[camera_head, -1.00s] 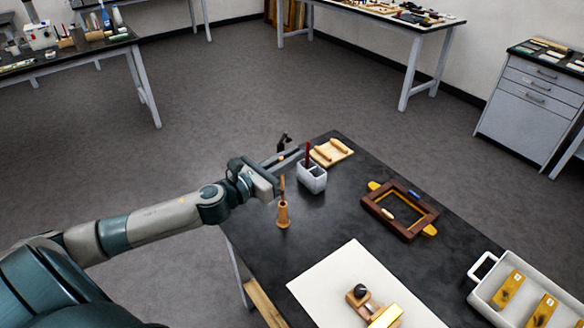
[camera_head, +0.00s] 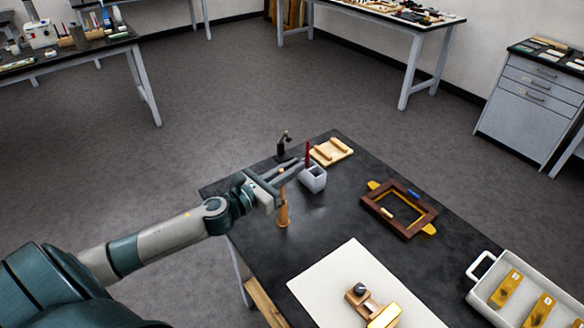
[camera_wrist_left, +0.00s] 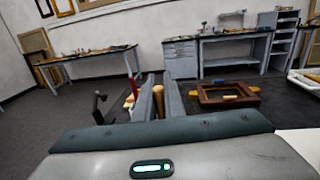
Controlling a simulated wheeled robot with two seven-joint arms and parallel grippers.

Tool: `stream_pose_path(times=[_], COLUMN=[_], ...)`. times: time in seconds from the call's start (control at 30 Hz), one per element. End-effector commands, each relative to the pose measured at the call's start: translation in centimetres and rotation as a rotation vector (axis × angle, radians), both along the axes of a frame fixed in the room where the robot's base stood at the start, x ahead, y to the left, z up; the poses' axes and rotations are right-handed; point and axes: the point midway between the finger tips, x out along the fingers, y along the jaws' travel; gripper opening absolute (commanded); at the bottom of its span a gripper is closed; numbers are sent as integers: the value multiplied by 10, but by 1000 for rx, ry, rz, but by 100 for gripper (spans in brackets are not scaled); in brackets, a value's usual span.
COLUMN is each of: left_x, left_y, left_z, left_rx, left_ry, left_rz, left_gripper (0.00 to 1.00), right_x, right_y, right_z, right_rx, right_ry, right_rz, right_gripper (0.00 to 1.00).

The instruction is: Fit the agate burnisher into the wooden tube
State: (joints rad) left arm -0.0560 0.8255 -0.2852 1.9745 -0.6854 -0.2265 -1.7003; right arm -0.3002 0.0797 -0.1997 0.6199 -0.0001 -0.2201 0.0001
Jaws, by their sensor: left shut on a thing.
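The wooden tube (camera_head: 283,215) stands upright on the dark table near its left edge. My left gripper (camera_head: 287,172) is above the tube, shut on the agate burnisher (camera_head: 282,186). The burnisher hangs upright in line with the tube, and its lower end is at the tube's mouth. I cannot tell whether the tip is inside. In the left wrist view, the burnisher's rounded wooden top (camera_wrist_left: 158,94) shows between the two fingers, and the tube is hidden. My right gripper is in neither view.
A grey holder (camera_head: 314,180) with a red tool stands close right of the gripper. Behind are a small black stand (camera_head: 282,152) and a pale board (camera_head: 332,152) with wooden pieces. A brown frame (camera_head: 400,209), white sheet (camera_head: 330,288) and white tray (camera_head: 478,294) lie to the right.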

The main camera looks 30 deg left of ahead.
Motion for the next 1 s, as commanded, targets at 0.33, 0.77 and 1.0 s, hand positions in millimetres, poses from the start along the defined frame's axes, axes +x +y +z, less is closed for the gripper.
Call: stream_pose_path(times=[0.33,0.77,1.0], left_x=[0,0,0], left_y=[0,0,0], left_z=[-8,-12,-12], left_rx=[-2,-1,-1], left_ry=[1,0,0], left_rz=[0,0,0], left_gripper=[0,28,28], right_x=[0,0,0], right_y=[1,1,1], right_z=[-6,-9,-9], right_rx=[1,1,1], right_ry=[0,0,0], right_rz=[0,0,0], right_gripper=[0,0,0])
